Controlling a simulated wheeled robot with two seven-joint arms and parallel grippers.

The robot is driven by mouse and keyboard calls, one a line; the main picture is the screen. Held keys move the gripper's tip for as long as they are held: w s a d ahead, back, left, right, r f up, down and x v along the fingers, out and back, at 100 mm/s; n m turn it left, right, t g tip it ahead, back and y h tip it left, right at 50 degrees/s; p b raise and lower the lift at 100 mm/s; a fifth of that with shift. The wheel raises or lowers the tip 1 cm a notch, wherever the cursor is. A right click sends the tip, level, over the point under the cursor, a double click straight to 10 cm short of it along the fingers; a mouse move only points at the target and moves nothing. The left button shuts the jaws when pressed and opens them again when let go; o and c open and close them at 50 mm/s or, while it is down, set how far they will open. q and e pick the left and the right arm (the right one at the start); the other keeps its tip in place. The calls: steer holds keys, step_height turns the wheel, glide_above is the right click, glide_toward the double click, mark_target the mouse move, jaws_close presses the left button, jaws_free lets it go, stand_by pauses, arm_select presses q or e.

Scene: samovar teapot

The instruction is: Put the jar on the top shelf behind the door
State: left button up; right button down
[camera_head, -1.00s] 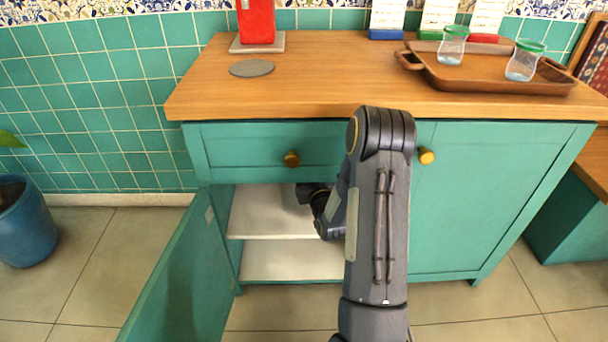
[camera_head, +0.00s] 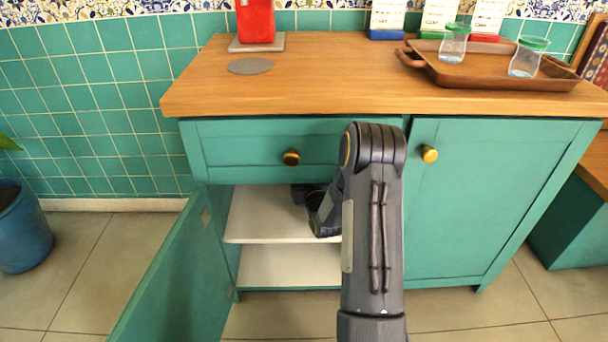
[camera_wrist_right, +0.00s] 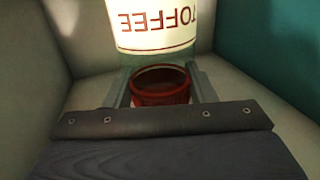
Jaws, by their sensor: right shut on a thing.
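The jar (camera_wrist_right: 158,28) shows in the right wrist view with a pale, bright body, the word TOFFEE upside down and a red lid (camera_wrist_right: 160,84). My right gripper (camera_wrist_right: 160,92) is shut on the jar, with a finger on each side of the lid. In the head view my right arm reaches into the open left compartment, and the jar and fingers are hidden there. The open door (camera_head: 172,275) stands out to the left. The pale top shelf (camera_head: 258,222) lies below the drawer. I cannot tell whether the jar touches the shelf. My left gripper is not in view.
A lower shelf board (camera_head: 285,266) is bare where visible. The drawer (camera_head: 235,150) is shut above the opening, and the right cabinet door (camera_head: 490,200) is shut. A wooden tray (camera_head: 440,74) with two glass jars and a red container (camera_head: 256,20) stand on the counter.

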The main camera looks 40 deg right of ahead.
steer(key=shift+f, duration=0.1)
steer(key=c, duration=0.6)
jaws_free()
steer(key=p+v, duration=0.3)
steer(key=v, duration=0.9)
